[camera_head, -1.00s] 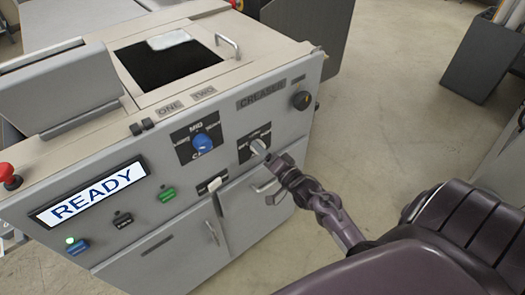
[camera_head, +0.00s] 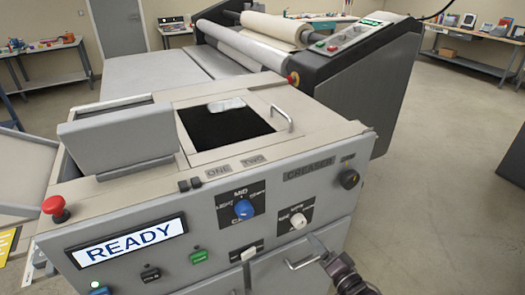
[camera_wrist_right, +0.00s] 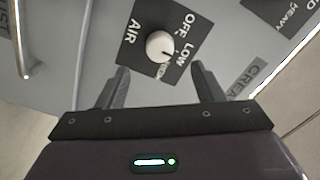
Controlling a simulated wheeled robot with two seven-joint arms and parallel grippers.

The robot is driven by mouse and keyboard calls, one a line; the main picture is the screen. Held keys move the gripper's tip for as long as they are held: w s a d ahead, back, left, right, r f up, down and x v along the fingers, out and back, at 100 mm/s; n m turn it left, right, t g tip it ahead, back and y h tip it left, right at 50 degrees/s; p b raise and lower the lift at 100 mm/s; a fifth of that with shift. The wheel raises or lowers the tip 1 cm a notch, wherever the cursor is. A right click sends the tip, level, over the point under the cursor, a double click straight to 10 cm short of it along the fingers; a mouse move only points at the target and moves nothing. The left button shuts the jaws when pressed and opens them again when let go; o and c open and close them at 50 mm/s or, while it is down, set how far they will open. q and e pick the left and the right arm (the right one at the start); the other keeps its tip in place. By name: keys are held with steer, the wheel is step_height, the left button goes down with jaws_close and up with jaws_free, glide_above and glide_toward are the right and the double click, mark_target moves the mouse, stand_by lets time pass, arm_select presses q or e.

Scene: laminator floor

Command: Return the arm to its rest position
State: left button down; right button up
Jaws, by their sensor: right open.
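My right gripper (camera_head: 325,256) is at the lower right of the head view, in front of the machine panel near a door handle. In the right wrist view the gripper (camera_wrist_right: 161,82) has its two fingers spread apart with nothing between them. Beyond the fingers is a white knob (camera_wrist_right: 160,46) on a black plate marked AIR, OFF and LOW. The knob also shows in the head view (camera_head: 298,221), apart from the gripper. My left gripper is not in the head view.
The creaser machine (camera_head: 130,200) has a READY display (camera_head: 125,241), a red button (camera_head: 56,206), a blue knob (camera_head: 243,209) and a metal door handle (camera_head: 303,259). A roller laminator (camera_head: 350,80) stands behind it. Open floor (camera_head: 450,150) lies to the right.

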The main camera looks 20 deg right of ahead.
steer(key=s+a+f+n+g, duration=0.2)
steer(key=s+f+g, duration=0.15)
steer(key=f, duration=0.65)
steer(key=s+a+f+n+g, duration=0.2)
steer(key=s+a+f, duration=0.15)
steer(key=f, duration=0.75)
steer(key=s+a+f+n+g, duration=0.1)
steer(key=s+a+f+g, duration=0.2)
steer(key=f, duration=0.7)
steer(key=s+f+n+g, duration=0.2)
steer(key=s+f, duration=0.3)
steer(key=s, duration=0.3)
steer(key=s+a+f+n+g+b, duration=0.1)
steer(key=s+f+n+g, duration=0.2)
steer(key=s, duration=0.6)
steer(key=s+a+f+n+g+h, duration=0.1)
steer(key=s+f+n+g, duration=0.2)
steer(key=s+f, duration=0.4)
steer(key=shift+s+f+n, duration=0.25)
steer(key=shift+s+n, duration=0.15)
steer(key=shift+s, duration=0.25)
steer(key=shift+g, duration=0.25)
